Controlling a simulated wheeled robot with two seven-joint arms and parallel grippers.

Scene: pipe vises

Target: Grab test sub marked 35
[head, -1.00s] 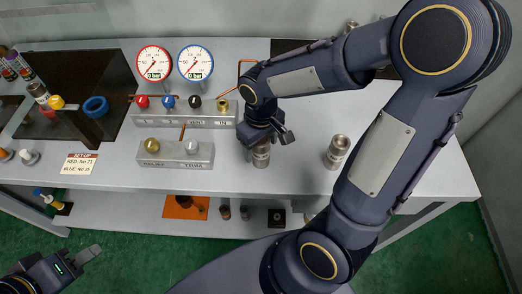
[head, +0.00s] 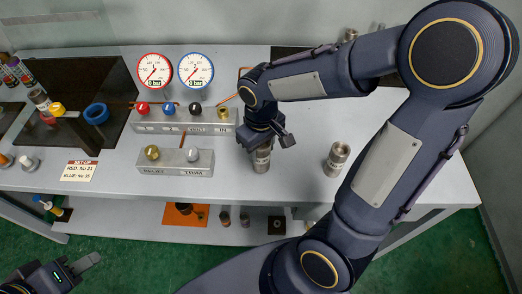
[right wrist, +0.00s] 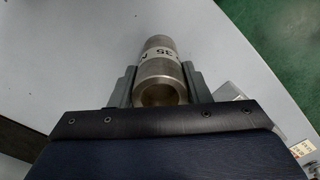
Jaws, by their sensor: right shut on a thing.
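The test sub marked 35 (right wrist: 161,72) is a steel hollow cylinder, and "35" reads on its band in the right wrist view. In the head view this sub (head: 262,161) is upright at the table's front middle, its top partly hidden by my gripper. My right gripper (head: 266,146) is shut on it, with one finger on each side in the right wrist view (right wrist: 160,85). I cannot tell whether its base touches the table. My left gripper (head: 84,263) is at the lower left, away from the table; its finger gap is unclear.
Another steel sub (head: 337,159) stands to the right on the white table (head: 420,170). A valve block (head: 180,122) with gauges and a lower block (head: 175,161) stand to the left. A shelf (head: 150,222) below holds small parts.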

